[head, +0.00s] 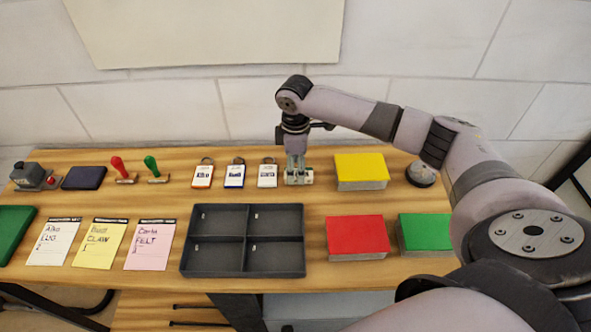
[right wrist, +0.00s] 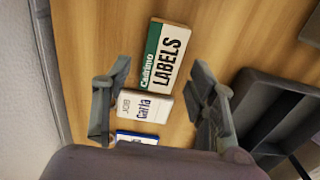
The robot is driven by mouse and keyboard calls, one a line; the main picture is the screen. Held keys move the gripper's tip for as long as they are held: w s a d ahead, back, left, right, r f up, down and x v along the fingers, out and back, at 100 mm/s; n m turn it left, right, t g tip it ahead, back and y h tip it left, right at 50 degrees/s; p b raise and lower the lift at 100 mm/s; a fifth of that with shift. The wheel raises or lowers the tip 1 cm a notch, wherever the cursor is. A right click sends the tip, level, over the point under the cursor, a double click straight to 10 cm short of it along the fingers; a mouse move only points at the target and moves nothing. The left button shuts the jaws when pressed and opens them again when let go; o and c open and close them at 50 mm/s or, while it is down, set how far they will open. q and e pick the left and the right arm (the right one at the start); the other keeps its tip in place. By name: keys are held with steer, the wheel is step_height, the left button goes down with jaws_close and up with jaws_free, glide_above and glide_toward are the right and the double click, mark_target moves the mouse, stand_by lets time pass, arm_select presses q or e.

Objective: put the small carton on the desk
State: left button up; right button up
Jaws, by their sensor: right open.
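The small carton is most likely the white box with a green band marked LABELS (right wrist: 168,58), in the right wrist view. It lies on the wooden desk (head: 100,155). In the head view it is mostly hidden by my right gripper (head: 298,174). My right gripper is open and points down. In the right wrist view its two fingers (right wrist: 160,68) stand apart on either side of the carton's lower part, with gaps at both sides. I cannot tell how high the fingertips are above the desk. My left gripper is not in view.
The Carla tag (head: 268,174) lies close left of the gripper, beside two more tags. A yellow block (head: 360,166) stands to its right. A dark divided tray (head: 190,242), a red block (head: 355,233) and a green block (head: 424,230) are in front. Bare wood shows between them.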

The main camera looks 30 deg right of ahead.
step_height(320, 180, up, 11)
steer(key=b, duration=0.2)
steer(key=shift+f, duration=0.2)
